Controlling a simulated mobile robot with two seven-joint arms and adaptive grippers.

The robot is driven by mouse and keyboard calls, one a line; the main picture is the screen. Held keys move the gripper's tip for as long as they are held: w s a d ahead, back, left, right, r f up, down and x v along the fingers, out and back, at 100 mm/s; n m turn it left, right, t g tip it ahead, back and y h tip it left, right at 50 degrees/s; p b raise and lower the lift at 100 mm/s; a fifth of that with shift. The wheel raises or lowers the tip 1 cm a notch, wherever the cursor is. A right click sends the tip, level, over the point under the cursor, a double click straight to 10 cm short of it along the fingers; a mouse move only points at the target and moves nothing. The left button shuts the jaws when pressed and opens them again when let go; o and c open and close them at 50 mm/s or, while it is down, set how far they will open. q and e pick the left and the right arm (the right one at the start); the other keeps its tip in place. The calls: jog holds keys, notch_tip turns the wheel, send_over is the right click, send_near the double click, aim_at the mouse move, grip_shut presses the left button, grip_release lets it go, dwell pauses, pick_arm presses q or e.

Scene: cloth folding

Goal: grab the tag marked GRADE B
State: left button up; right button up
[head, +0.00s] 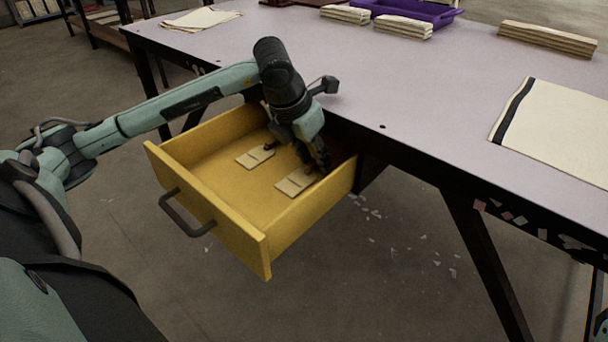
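Two small cream tags lie on the floor of the open yellow drawer (220,228), one nearer the left (254,157) and one nearer the right (295,183). Each has a small dark mark or strip, but no lettering is readable, so I cannot tell which is GRADE B. My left gripper (318,162) points down into the drawer at its back right, just beside the right tag's upper end. Whether it touches that tag is unclear. Its fingers are dark and partly hidden by its own body, so their opening does not show.
The drawer's raised walls surround my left gripper, and its dark handle (186,215) faces front. The pale table (400,100) overhangs the drawer's back. On it are a cloth with a dark stripe (565,130), folded cloth stacks (548,40) and a purple tray (440,17).

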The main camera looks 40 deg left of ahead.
pick_arm(q)
jog(key=shift+c, duration=0.3)
grip_shut()
